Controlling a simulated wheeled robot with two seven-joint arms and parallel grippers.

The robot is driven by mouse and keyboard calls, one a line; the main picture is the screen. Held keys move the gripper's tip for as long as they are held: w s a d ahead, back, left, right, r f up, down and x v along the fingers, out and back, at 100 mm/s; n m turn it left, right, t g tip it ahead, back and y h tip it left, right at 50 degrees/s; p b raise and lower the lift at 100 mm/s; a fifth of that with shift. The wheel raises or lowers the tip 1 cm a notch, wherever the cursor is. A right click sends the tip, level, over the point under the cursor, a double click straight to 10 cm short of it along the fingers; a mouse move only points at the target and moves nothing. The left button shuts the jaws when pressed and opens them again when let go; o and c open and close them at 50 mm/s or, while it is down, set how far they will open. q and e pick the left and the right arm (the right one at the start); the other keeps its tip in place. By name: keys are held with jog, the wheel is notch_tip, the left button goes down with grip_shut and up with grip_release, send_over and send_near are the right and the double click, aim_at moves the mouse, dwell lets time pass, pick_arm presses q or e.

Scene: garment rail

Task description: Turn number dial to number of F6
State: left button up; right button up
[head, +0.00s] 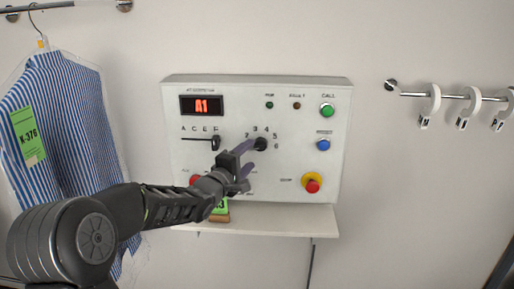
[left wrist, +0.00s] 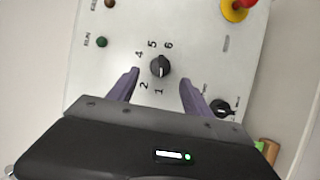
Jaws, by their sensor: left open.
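The control panel (head: 300,180) on the wall carries a black number dial (head: 261,144) ringed by digits up to 6. The dial also shows in the left wrist view (left wrist: 160,66); I cannot tell which digit its pointer marks. The red display (head: 201,105) reads A1. The letter slider's black knob (head: 215,143) sits at the right end of its slot, below a row of letters. My left gripper (head: 248,160) is open. In the left wrist view its purple fingers (left wrist: 160,78) are apart on either side below the dial, with nothing between them. My right gripper is not in view.
The panel also has a green call button (head: 327,109), a blue button (head: 323,145), a red stop button (head: 312,185) and a small black knob (left wrist: 223,107). A shelf (head: 285,219) juts out below. A bagged striped shirt (head: 70,110) hangs left; hooks (head: 433,100) line a rail right.

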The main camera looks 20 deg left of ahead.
aim_at(257, 148)
pick_arm(q)
jog(key=w+p, duration=0.1)
jog(key=w, duration=0.4)
jog(key=shift+w+d+r+p, duration=0.1)
jog(key=shift+w+d+p, duration=0.1)
jog(key=shift+p, duration=0.2)
jog(key=shift+w, duration=0.4)
grip_shut()
